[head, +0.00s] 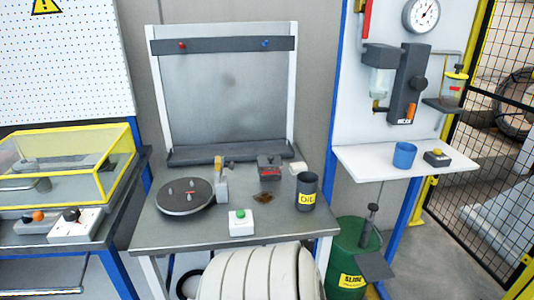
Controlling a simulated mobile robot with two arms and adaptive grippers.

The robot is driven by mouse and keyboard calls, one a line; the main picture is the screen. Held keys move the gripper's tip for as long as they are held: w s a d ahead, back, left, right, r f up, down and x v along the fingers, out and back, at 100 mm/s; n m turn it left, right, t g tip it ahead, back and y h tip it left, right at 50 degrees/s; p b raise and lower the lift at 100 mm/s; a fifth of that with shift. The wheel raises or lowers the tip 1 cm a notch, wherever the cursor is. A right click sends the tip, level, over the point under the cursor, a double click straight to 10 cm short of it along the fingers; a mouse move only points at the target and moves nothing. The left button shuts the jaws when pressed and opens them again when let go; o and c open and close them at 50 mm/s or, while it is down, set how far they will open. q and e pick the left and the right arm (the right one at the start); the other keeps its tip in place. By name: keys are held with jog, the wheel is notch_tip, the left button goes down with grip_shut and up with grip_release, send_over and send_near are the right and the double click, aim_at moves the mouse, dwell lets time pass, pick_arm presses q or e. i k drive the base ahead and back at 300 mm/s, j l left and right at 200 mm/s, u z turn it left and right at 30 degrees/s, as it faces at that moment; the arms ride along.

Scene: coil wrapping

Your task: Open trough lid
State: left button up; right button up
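A clear box-like cover with a yellow frame (128,141) stands on the left bench. It looks closed over grey parts, and a pale bar handle (18,186) shows near its front left. Whether this cover is the trough lid I cannot tell for sure; nothing in view is labelled as a trough. Neither of my grippers is in view.
The middle table (160,234) holds a dark turntable (185,197), a green-button box (241,222) and a dark OIL cup (307,190). A white ribbed shape (255,277) fills the bottom centre. A green drum (352,255) stands right. A shelf holds a blue cup (404,155).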

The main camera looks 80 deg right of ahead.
aim_at(271, 161)
jog(key=z, duration=2.75)
